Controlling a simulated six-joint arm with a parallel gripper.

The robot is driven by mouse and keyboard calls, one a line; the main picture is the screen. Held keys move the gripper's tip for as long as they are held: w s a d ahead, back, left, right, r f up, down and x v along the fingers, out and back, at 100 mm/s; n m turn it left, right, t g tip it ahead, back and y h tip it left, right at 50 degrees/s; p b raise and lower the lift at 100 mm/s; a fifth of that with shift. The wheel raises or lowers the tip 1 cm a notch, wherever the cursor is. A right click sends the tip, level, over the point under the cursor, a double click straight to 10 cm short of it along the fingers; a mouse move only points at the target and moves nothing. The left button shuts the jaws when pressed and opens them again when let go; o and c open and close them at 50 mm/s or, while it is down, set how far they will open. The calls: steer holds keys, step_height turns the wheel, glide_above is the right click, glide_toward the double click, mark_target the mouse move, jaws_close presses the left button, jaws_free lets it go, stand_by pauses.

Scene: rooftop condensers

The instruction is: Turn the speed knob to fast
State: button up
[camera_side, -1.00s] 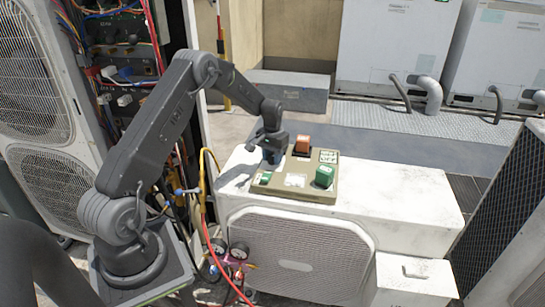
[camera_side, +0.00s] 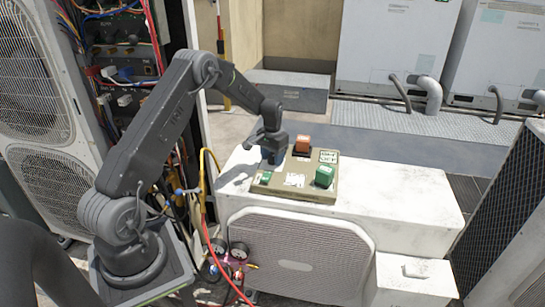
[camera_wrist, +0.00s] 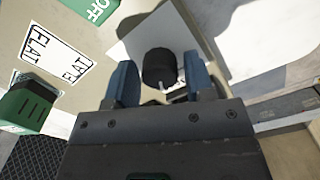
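The speed knob (camera_wrist: 160,67) is a round black knob on a grey square plate (camera_wrist: 135,48), with a small white mark on the side facing my wrist in the wrist view. My gripper (camera_wrist: 160,80) has its two blue fingers apart, one on each side of the knob, with a narrow gap showing at each side. In the side view my gripper (camera_side: 272,158) points down over the left back part of the tan control board (camera_side: 290,195) and hides the knob. I cannot read any slow or fast marking.
The board also carries an orange block (camera_side: 302,144), a larger green block (camera_side: 324,176), a small green piece (camera_side: 265,178) and white printed labels. It lies on a white condenser unit (camera_side: 400,195), whose top is clear to the right. Yellow and red hoses hang at left.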

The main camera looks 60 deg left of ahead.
mark_target(273, 156)
steer(key=shift+o, duration=0.9)
step_height(273, 156, up, 14)
